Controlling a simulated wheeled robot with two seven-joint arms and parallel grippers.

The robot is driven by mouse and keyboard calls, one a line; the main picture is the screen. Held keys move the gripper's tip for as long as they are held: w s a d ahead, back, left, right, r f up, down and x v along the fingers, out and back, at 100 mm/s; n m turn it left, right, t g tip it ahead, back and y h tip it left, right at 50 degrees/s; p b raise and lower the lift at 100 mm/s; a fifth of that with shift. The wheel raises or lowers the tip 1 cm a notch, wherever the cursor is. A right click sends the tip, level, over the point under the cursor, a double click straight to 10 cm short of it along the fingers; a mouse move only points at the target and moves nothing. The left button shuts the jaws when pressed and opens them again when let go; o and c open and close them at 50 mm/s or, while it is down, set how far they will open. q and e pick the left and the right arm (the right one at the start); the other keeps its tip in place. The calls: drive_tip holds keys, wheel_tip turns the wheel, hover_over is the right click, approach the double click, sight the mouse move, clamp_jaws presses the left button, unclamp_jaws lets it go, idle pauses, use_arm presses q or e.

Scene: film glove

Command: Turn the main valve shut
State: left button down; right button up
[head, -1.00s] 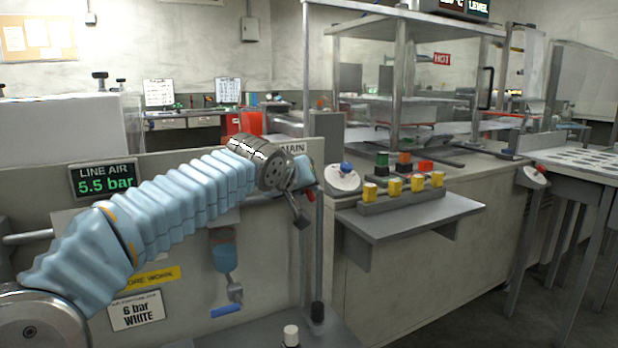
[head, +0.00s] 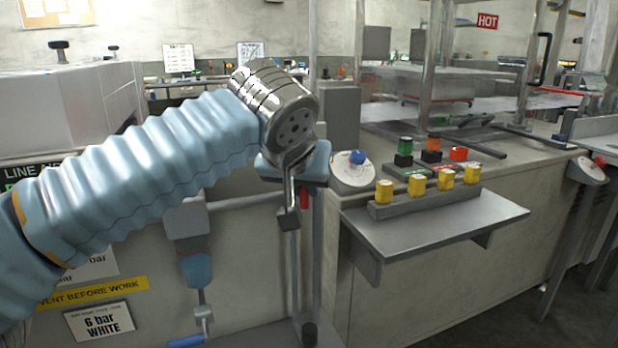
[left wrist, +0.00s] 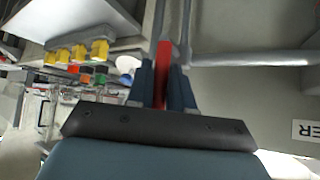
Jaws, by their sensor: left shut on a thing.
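The main valve's lever shows as a red handle (head: 304,199), whose lower end sticks out below my left gripper (head: 310,172) in the head view. In the left wrist view the red handle (left wrist: 162,78) lies between the two blue fingers of the left gripper (left wrist: 162,68), which is shut on it. There it points towards the grey pipes (left wrist: 235,58). The valve's body is hidden behind the gripper and wrist in the head view. My right gripper is not in view.
A grey shelf (head: 440,222) carries a row of yellow-topped knobs (head: 416,185) right of the gripper. A blue fitting with a blue lever (head: 195,262) hangs on the panel below my arm. A vertical post (head: 311,260) stands beneath the gripper.

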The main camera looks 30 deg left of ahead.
use_arm(q)
drive_tip(key=shift+f, duration=0.1)
drive_tip(key=c, duration=1.1)
unclamp_jaws()
drive_tip(key=shift+w, duration=0.1)
drive_tip(key=p+v, duration=0.1)
drive_tip(key=v, duration=1.3)
drive_tip(key=shift+p, duration=0.3)
drive_tip(key=shift+w+a, duration=0.1)
